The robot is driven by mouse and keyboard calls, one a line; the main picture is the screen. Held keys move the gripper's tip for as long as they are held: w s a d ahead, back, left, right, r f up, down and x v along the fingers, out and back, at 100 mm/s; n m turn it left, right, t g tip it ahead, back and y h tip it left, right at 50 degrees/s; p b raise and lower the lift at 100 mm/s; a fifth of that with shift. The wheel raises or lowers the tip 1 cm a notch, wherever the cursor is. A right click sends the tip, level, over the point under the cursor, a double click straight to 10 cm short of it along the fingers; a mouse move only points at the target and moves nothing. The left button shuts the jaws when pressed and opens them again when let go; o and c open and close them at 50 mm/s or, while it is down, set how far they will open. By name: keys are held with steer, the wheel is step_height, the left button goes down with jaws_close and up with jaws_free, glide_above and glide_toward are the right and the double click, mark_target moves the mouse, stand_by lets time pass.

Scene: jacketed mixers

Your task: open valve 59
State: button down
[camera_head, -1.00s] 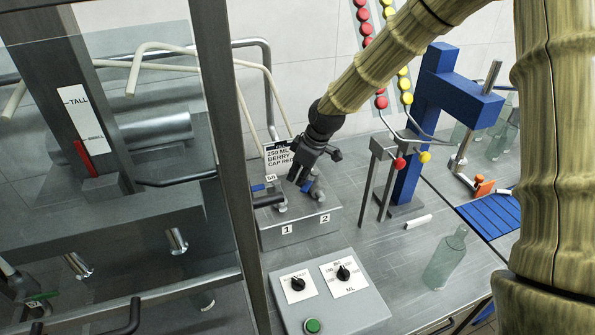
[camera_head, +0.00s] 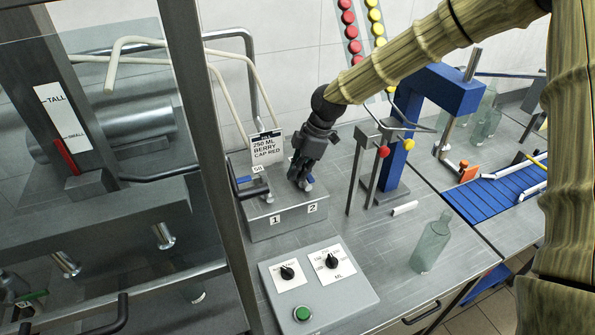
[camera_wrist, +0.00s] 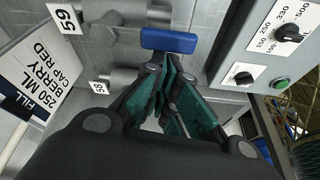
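My gripper (camera_head: 303,178) is at the valve above outlet 2 on the grey valve box (camera_head: 285,225) and hides most of that valve. In the wrist view, the 59 label (camera_wrist: 65,18) is at upper left, with a grey valve body beside it. A blue handle (camera_wrist: 170,40), seemingly valve 59's, lies just beyond my fingertips (camera_wrist: 171,80). The fingers are drawn close together, and I see nothing between them; contact with the handle cannot be told. Valve 58 (camera_head: 262,190), with its 58 label (camera_head: 257,169), stands to the left above outlet 1.
A sign reading 250 ML BERRY CAP RED (camera_head: 266,147) stands behind the valves. A control box (camera_head: 318,285) with two knobs and a green button is in front. A clear bottle (camera_head: 430,243) and a blue-posted station (camera_head: 435,95) are to the right. A framed clear panel is left.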

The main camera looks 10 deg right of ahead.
steer(key=shift+d, duration=0.2)
stand_by(0.4)
steer(key=shift+a, duration=0.1)
steer(key=a, duration=0.3)
steer(key=shift+s+a, duration=0.35)
steer(key=shift+s, duration=0.05)
steer(key=b+v, duration=0.3)
steer(key=v, duration=0.7)
steer(key=shift+w, duration=0.3)
steer(key=shift+a, duration=0.15)
